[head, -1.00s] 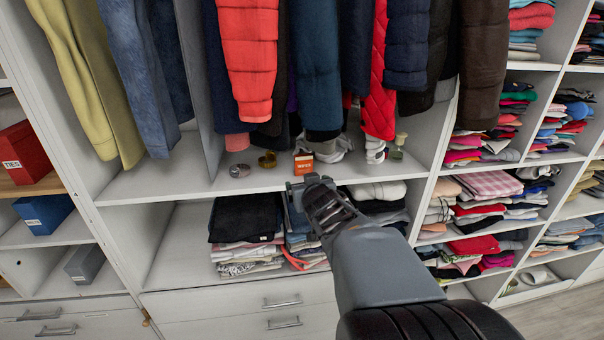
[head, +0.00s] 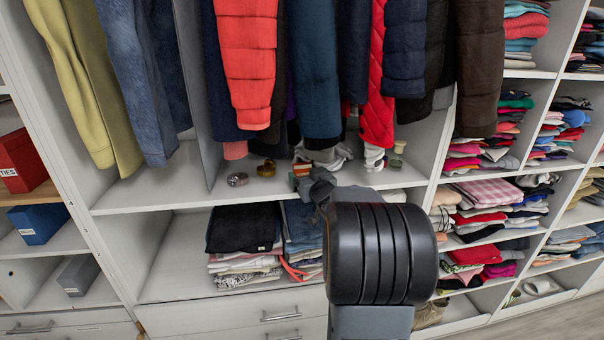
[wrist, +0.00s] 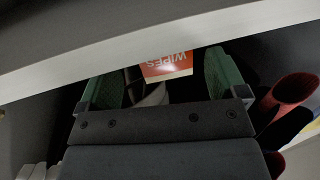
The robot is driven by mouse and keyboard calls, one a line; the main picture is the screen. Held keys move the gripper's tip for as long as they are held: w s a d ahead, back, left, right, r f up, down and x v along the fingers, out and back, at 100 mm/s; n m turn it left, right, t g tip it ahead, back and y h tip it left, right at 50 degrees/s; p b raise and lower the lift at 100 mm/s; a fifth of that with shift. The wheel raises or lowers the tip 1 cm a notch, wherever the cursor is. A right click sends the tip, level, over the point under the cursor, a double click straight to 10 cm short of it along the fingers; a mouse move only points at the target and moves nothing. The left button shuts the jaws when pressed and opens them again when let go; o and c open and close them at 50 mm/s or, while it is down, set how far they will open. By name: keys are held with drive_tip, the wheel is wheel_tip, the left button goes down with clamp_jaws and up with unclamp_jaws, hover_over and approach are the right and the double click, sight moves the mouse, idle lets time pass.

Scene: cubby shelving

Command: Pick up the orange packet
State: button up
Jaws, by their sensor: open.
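The orange packet (head: 301,166) sits on the white shelf under the hanging clothes, partly hidden by my gripper in the head view. In the wrist view the packet (wrist: 167,67) shows its orange face with the word WIPES upside down. My gripper (wrist: 164,70) is open, with one green-padded finger on each side of the packet in that picture. I cannot tell whether the fingers touch it or how far they reach past it. In the head view my gripper (head: 318,186) is at the shelf's front edge, right by the packet.
A silver round item (head: 237,179) and a brass one (head: 266,168) lie left of the packet. Crumpled pale cloth (head: 328,158) lies behind it. Jackets hang above. The white shelf edge (wrist: 140,52) crosses close to my fingers in the wrist view. Folded clothes (head: 243,228) fill the shelf below.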

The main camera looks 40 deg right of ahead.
sight(303, 173)
drive_tip(key=x, duration=0.2)
drive_tip(key=p+x, duration=0.1)
drive_tip(key=shift+w+a+r+p, duration=0.1)
drive_tip(key=shift+w+p, duration=0.2)
drive_tip(key=shift+w, duration=0.9)
drive_tip(key=shift+c, duration=0.5)
drive_tip(key=c, duration=0.9)
